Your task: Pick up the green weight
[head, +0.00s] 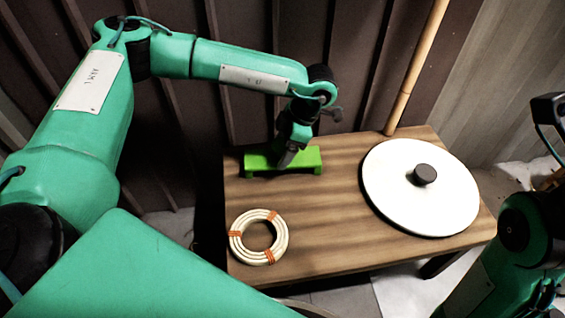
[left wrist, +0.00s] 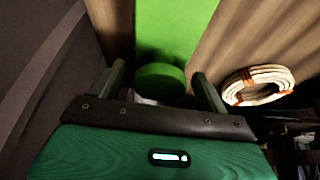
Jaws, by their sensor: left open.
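The green weight (head: 308,160) is on the table's back left part. In the head view it shows as a low, bright green block with short feet, partly hidden by my gripper. In the left wrist view it shows as a flat green surface (left wrist: 175,28) with a round green knob (left wrist: 160,74) nearer the camera. My left gripper (head: 287,157) points down over the middle of the weight. Its open fingers stand on either side of the knob in the left wrist view; contact cannot be told. My right gripper is not seen; only part of that arm shows at the right edge.
The wooden table (head: 325,215) carries a rattan coil (head: 236,236) with orange ties at front left. A white disc (head: 400,200) with a dark knob lies at right. A bamboo pole (head: 410,80) stands behind. The table's middle is clear. The coil also shows in the left wrist view (left wrist: 240,91).

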